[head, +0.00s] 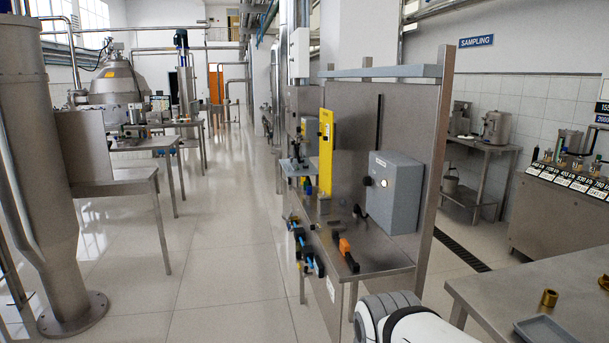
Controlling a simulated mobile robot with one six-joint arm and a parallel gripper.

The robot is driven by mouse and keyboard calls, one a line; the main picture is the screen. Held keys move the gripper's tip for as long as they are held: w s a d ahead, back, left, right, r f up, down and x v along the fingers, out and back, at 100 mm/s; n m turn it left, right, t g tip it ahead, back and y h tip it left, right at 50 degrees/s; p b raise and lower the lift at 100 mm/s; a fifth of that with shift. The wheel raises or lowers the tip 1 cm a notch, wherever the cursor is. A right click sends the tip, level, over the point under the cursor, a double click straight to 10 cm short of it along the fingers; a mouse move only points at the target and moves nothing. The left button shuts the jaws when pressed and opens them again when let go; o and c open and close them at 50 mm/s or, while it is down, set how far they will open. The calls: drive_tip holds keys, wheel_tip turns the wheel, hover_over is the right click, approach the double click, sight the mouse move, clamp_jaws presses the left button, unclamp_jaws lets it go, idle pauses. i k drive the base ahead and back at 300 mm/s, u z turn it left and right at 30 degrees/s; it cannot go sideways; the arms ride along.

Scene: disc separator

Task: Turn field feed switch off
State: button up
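A grey electrical box (402,195) is mounted on the upright steel panel (352,150) in the middle of the head view. A small label (380,162) and a small bright lamp (383,183) show on its left side. A small black handle-like part (358,211) shows at the box's lower left. I cannot tell which part is the field feed switch, or its position. A white rounded link of my arm shows at the bottom centre, in front of the bench. My gripper is not in view.
An orange and black part (347,254) and blue fittings (307,255) sit along the bench's (380,255) front edge. A yellow plate (326,152) stands left of the box. A table (540,285) is at lower right. The aisle floor (220,240) at left is clear.

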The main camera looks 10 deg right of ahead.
sight(367, 180)
drive_tip(key=u, duration=0.25)
drive_tip(key=i, duration=1.85)
drive_tip(key=z, duration=0.3)
